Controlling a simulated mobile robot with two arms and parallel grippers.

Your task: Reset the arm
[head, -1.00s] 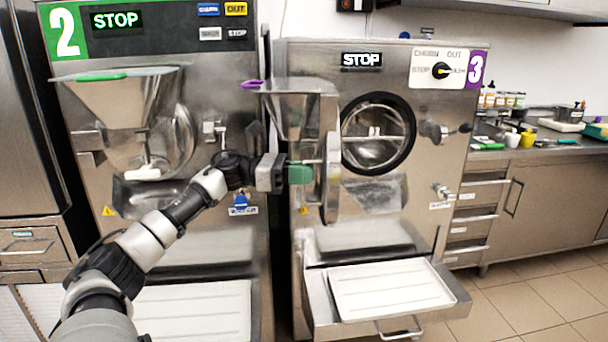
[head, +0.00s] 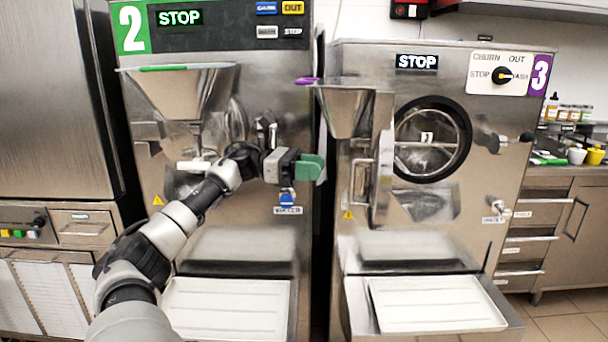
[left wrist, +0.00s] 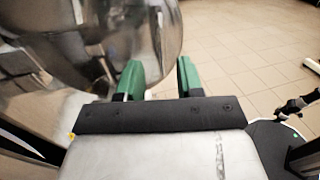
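My left arm reaches in from the bottom left of the head view. Its gripper (head: 312,168), with green fingers, is in front of the gap between machine 2 (head: 262,95) and machine 3 (head: 450,235). In the left wrist view the two green fingers (left wrist: 160,82) stand apart with nothing between them. A shiny rounded metal surface (left wrist: 140,35) shows beyond and left of them, and I cannot tell whether it touches. My right gripper is not in view.
Machine 3's hopper and hinged door (head: 383,165) stand close to the right of my left gripper. White trays (head: 437,303) sit low at both machines. A counter with small containers (head: 577,156) is at the far right. Tiled floor (left wrist: 245,50) is open in the wrist view.

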